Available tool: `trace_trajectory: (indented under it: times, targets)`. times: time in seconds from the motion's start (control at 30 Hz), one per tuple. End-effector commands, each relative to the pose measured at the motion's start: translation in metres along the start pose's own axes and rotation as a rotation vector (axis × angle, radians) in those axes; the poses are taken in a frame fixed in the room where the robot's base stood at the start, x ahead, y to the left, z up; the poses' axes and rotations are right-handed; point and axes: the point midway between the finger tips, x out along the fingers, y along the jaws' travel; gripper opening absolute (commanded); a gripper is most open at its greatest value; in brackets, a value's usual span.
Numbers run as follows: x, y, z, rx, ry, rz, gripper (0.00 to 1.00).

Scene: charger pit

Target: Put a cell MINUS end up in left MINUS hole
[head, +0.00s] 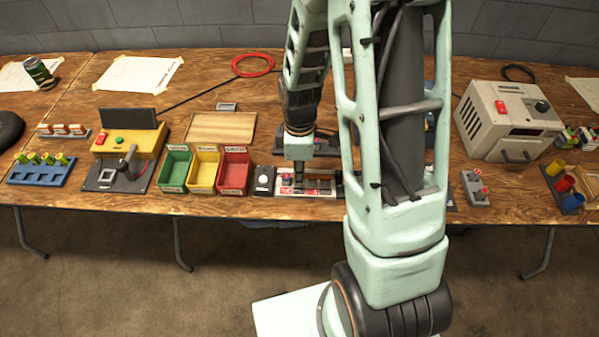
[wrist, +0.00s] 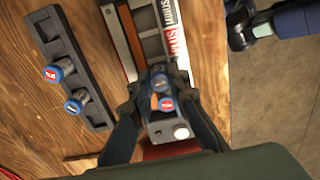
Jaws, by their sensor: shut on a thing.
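My gripper (head: 299,172) points down over the pale charger (head: 322,187) at the middle of the table's front edge. In the wrist view my gripper (wrist: 163,96) is shut, with one dark finger on each side of a blue-ended cell (wrist: 165,104) with a red label. The cell's end mark is too small to read surely. The charger (wrist: 178,45) lies beyond the fingers, with a red PLUS and a white MINUS label.
A dark rack (wrist: 72,70) with two blue-ended cells lies left of the charger. Green (head: 174,169), yellow (head: 204,170) and red (head: 235,170) bins stand left of it in the head view. A beige box (head: 505,120) stands at right. My arm hides the table's middle right.

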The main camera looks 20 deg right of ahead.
Motion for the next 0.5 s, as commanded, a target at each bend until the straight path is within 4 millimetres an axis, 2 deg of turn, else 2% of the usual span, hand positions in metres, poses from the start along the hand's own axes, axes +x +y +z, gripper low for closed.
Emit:
trace_trajectory:
  times: [0.5]
  targets:
    - [0.0057,0.0002,0.0,0.0,0.0,0.0,0.0]
